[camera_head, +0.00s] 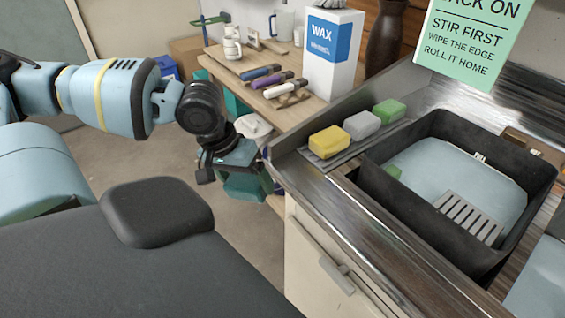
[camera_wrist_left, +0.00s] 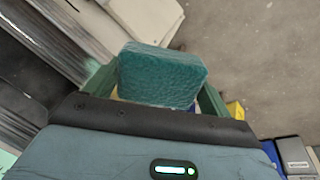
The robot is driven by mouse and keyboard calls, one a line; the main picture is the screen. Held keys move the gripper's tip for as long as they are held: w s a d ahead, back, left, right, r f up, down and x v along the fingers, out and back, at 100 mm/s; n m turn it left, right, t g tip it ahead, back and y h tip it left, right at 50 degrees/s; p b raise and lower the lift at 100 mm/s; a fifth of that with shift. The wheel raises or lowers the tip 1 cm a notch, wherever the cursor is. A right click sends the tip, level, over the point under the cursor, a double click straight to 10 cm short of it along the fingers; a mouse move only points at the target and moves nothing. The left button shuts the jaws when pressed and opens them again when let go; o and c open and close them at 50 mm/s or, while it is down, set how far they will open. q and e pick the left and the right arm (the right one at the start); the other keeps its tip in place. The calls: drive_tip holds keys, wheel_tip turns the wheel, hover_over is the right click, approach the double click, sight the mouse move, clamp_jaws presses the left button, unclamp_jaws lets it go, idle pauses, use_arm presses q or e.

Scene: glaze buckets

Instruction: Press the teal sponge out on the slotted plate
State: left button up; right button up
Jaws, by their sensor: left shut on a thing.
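My left gripper (camera_head: 255,178) hangs beside the counter's left edge in the head view. In the left wrist view the gripper (camera_wrist_left: 158,95) is shut on the teal sponge (camera_wrist_left: 162,75), a rounded block held between its two green fingers. In the head view I cannot clearly separate the sponge from the green fingers. The slotted plate (camera_head: 468,217) is pale grey, at the front of a black tub (camera_head: 474,258) on the right. The sponge is well left of the plate and apart from it. My right gripper is not in view.
Yellow (camera_head: 328,141), grey (camera_head: 361,125) and green (camera_head: 389,111) blocks sit in a row left of the tub. The tub holds light-blue liquid (camera_head: 435,165). A raised metal counter edge (camera_head: 315,190) lies between gripper and tub. A wooden table with a WAX box (camera_head: 331,50) stands behind.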

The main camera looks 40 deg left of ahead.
sight(252, 201)
use_arm(q)
drive_tip(key=shift+s+f, duration=0.35)
drive_tip(key=shift+f, duration=0.15)
drive_tip(key=shift+d+f, duration=0.1)
drive_tip(key=shift+s+d+f, duration=0.1)
drive_tip(key=shift+d+f, duration=0.25)
drive_tip(key=shift+d, duration=0.1)
drive_tip(key=shift+d+f, duration=0.3)
drive_tip(key=shift+d, duration=0.55)
drive_tip(key=w+d+m+g, duration=0.1)
drive_tip(key=d+m, duration=0.3)
drive_tip(key=d, duration=0.9)
drive_tip(key=shift+w+d+r+h, duration=0.25)
drive_tip(key=shift+d+r+h, duration=0.1)
drive_tip(key=shift+r+h, duration=0.1)
drive_tip(key=shift+s, duration=0.1)
